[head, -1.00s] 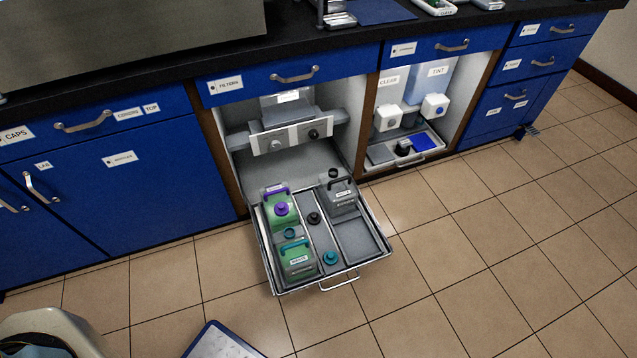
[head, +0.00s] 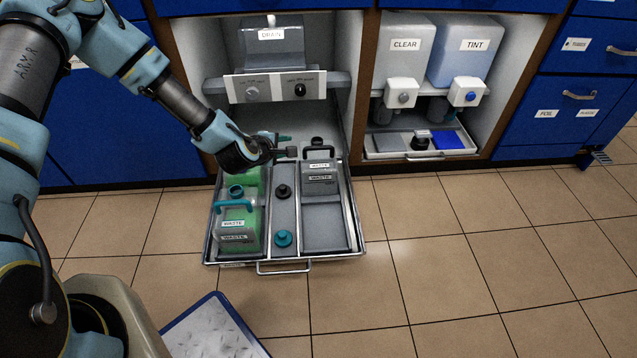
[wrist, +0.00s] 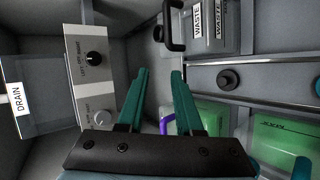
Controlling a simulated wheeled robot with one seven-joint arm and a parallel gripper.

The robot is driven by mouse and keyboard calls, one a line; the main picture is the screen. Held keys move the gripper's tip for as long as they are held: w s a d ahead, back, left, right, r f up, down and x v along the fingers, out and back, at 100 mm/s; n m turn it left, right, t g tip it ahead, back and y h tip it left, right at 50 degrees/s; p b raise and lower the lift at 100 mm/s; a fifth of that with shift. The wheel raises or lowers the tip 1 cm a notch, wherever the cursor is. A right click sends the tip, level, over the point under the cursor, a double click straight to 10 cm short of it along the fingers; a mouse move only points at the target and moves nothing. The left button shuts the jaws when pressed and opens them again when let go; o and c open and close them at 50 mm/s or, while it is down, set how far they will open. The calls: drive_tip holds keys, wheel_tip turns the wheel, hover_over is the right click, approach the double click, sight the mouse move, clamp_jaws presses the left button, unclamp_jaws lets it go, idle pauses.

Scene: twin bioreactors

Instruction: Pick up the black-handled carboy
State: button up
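The black-handled carboy (head: 319,182) is a grey jug with a white WASTE label. It stands upright in the back right compartment of the pulled-out tray, its black cap (head: 317,142) and handle on top. In the wrist view the carboy (wrist: 222,40) is at the upper middle, its black handle (wrist: 167,28) beyond the fingertips. My gripper (head: 289,146) is open and empty, to the left of the carboy and apart from it. Its two teal fingers (wrist: 159,73) are spread in the wrist view.
A green teal-handled carboy (head: 238,228) stands front left. Behind it a purple handle (wrist: 167,125) is mostly hidden by my gripper in the head view. A black cap (head: 283,191) and teal cap (head: 283,238) sit on the middle strip. The DRAIN tank (head: 272,45) and knob panel (head: 276,86) are behind.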

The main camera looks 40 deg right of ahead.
drive_tip(key=n+b, duration=0.1)
drive_tip(key=n, duration=0.1)
approach(311, 149)
drive_tip(key=f, duration=0.2)
drive_tip(key=d, duration=0.1)
drive_tip(key=w+d+f, duration=0.1)
drive_tip(key=d+b, duration=0.1)
drive_tip(key=shift+w+f+t+h, duration=0.25)
drive_tip(key=shift+w+t+h, duration=0.05)
drive_tip(key=shift+d+r+b+x, duration=0.1)
drive_tip(key=shift+b+x, duration=0.45)
drive_tip(key=shift+x, duration=1)
drive_tip(key=shift+d+r+b+x, duration=0.15)
drive_tip(key=shift+b+x, duration=0.4)
drive_tip(key=shift+x, duration=1.05)
drive_tip(key=shift+s, duration=0.2)
clamp_jaws()
